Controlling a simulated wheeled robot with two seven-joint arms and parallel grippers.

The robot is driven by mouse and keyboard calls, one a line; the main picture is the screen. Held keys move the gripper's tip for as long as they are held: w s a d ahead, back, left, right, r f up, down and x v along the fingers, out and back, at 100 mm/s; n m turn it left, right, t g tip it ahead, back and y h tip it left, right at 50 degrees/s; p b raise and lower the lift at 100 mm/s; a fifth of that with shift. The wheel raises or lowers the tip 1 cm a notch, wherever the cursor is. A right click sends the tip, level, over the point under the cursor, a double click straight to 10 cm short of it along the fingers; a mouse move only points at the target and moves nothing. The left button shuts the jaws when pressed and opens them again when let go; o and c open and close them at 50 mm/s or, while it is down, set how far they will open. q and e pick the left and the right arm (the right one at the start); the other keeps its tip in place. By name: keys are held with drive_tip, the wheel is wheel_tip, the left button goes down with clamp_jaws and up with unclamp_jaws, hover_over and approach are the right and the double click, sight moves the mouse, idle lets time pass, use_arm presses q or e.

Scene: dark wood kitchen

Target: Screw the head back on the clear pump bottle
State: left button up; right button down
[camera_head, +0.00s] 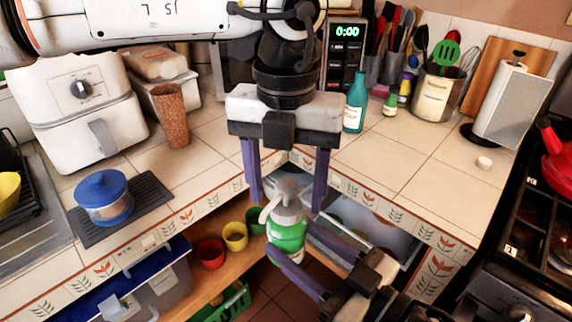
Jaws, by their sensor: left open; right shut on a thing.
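The clear pump bottle (287,234) holds green liquid and stands upright in the air in front of the counter corner. My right gripper (290,237) reaches in from the lower right and is shut on the bottle's body, one finger on each side. The pale grey pump head (286,197) sits at the bottle's top with its spout pointing left. I cannot tell whether it is threaded on. My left gripper (287,207) points down from above and is open, with its purple fingers apart on either side of the pump head.
The tiled counter holds a white air fryer (78,110), a blue-lidded pot (104,197), a teal bottle (355,103) and a utensil crock (437,97). A stove is at right.

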use_arm(q)
drive_tip(key=shift+f, duration=0.25)
use_arm(e)
drive_tip(key=shift+r, duration=0.1)
use_arm(q)
drive_tip(key=c, duration=1.3)
drive_tip(key=o, duration=1.3)
wheel_tip(320, 180, up, 12)
